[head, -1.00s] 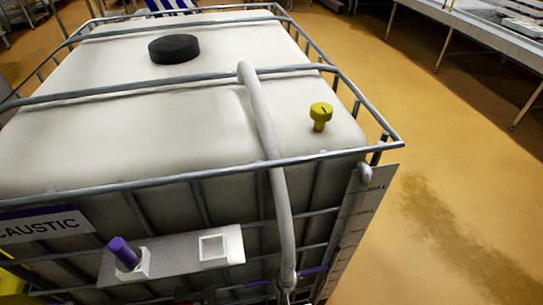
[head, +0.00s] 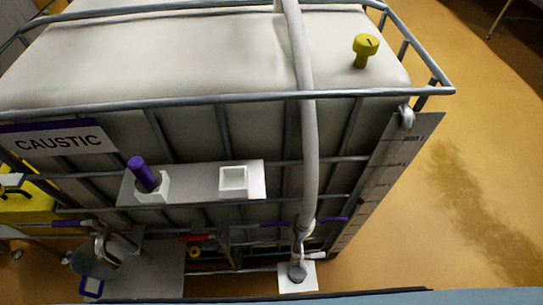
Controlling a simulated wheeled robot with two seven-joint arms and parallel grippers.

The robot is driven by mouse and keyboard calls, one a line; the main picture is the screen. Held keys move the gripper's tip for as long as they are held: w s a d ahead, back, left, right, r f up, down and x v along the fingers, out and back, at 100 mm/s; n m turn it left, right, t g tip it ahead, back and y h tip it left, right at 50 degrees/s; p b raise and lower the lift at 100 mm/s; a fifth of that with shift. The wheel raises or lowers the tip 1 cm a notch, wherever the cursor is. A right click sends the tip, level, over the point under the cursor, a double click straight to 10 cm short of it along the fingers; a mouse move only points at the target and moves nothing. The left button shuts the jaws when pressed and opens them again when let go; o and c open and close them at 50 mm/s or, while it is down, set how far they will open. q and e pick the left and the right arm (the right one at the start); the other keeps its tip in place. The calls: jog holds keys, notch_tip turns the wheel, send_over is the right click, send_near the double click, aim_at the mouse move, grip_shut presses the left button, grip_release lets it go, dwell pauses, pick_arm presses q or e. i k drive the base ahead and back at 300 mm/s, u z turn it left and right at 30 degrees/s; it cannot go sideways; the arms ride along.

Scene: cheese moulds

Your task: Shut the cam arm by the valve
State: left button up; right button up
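A grey hose (head: 310,150) runs down the front of the caged white tank to a metal fitting (head: 300,245) low at the front right. A short purple bar (head: 333,220) sticks out to the right of this fitting and another purple bar (head: 275,225) lies to its left. They look like lever arms, but I cannot tell which are open or shut. A red handle (head: 197,237), possibly the valve's, lies further left under the white shelf. Neither of my grippers is in view.
The caged tank (head: 180,60) carries a CAUSTIC sign (head: 58,142). A white shelf (head: 200,182) on its front holds a purple cylinder (head: 143,174) in a socket. A yellow knob (head: 366,47) stands on top. A metal fitting (head: 97,255) sits lower left. Floor at right is clear.

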aim_at(266, 225)
jog(key=u, duration=0.35)
jog(key=k, duration=0.45)
jog(key=z, duration=0.8)
